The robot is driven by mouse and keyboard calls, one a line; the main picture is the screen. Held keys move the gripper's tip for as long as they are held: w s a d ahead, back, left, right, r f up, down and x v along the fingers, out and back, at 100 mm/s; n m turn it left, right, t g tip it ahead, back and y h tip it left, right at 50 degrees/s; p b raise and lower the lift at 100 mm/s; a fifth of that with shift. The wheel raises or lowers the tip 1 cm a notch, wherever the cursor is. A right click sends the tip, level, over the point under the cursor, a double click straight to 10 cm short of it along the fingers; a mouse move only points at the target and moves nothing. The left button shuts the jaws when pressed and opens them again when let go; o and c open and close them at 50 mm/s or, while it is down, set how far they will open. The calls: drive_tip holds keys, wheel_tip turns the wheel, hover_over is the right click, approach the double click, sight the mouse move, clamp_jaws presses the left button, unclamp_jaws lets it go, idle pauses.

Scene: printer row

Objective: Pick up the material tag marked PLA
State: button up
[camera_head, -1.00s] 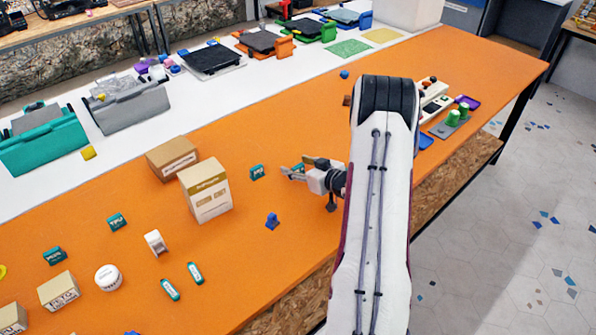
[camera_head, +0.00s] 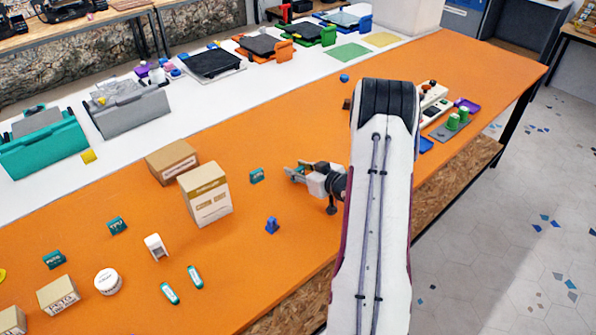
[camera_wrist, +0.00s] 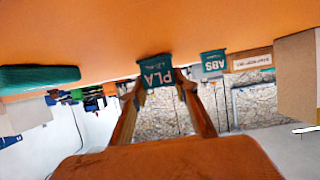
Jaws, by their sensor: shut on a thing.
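The material tag marked PLA (camera_wrist: 157,73) is teal with white letters, which read upside down in the wrist view. It sits between the two fingertips of my gripper (camera_wrist: 157,88), with a finger against each side. In the head view my gripper (camera_head: 294,172) is low over the orange table, and only a little teal shows between its fingers. A similar teal tag marked ABS (camera_wrist: 213,62) stands apart to one side; a teal tag (camera_head: 256,176) stands left of my gripper in the head view. Whether the PLA tag touches the table is unclear.
Two cardboard boxes, the taller one (camera_head: 206,195) in front, stand left of my gripper on the orange table (camera_head: 330,125). A small blue piece (camera_head: 272,226) lies nearer the front edge. A large teal object (camera_wrist: 40,78) is close in the wrist view.

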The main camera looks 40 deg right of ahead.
sight(298, 169)
drive_tip(key=shift+r, duration=4.85)
